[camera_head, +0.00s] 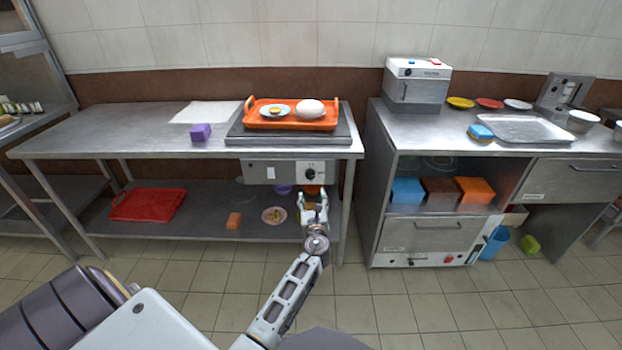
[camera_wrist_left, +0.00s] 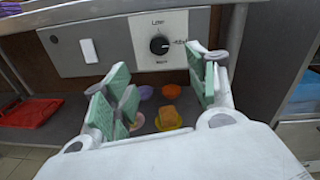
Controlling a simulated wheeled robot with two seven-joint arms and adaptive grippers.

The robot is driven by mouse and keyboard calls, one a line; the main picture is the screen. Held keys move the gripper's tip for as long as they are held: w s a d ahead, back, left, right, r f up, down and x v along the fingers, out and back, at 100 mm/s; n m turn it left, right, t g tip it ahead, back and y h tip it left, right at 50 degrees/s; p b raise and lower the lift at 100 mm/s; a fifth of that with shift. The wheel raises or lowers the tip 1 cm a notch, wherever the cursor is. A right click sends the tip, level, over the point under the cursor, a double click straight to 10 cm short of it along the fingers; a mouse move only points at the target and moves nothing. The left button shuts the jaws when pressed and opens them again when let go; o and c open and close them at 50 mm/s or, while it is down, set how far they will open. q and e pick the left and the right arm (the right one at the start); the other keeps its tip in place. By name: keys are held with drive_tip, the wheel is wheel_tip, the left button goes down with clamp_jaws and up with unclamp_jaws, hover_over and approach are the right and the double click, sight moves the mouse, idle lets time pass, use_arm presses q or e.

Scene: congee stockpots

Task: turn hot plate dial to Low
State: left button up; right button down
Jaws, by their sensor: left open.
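The black hot plate dial (camera_head: 310,174) is on a grey control panel (camera_head: 262,171) under the table's front edge. In the left wrist view the dial (camera_wrist_left: 159,44) has a label reading Low above it, one at its right and one below; a pale mark on the knob seems to face right. My left gripper (camera_head: 314,203) is below and in front of the dial. In the left wrist view its green-padded fingers (camera_wrist_left: 160,90) are spread apart with nothing between them, short of the dial. The dark hot plate (camera_head: 236,134) is above the panel. My right gripper is not in view.
An orange tray (camera_head: 262,122) with a plate and a white egg-like object sits on the hot plate. A white switch (camera_wrist_left: 88,50) is left of the dial. Bowls and a red tray (camera_head: 148,204) are on the lower shelf. A cabinet (camera_head: 425,235) stands at the right.

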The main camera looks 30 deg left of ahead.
sight(311, 176)
use_arm(q)
drive_tip(key=shift+b+x, duration=1.3)
drive_tip(key=shift+x, duration=4.45)
drive_tip(key=shift+w+a, duration=0.35)
drive_tip(key=shift+w, duration=0.1)
drive_tip(key=shift+w+a, duration=0.2)
drive_tip(key=shift+w, duration=0.1)
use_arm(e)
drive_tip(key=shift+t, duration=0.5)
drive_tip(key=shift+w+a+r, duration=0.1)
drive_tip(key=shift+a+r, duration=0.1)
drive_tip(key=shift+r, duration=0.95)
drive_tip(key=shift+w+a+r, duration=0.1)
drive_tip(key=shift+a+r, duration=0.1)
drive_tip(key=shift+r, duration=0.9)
use_arm(q)
drive_tip(key=c, duration=1)
drive_tip(key=shift+c, duration=0.2)
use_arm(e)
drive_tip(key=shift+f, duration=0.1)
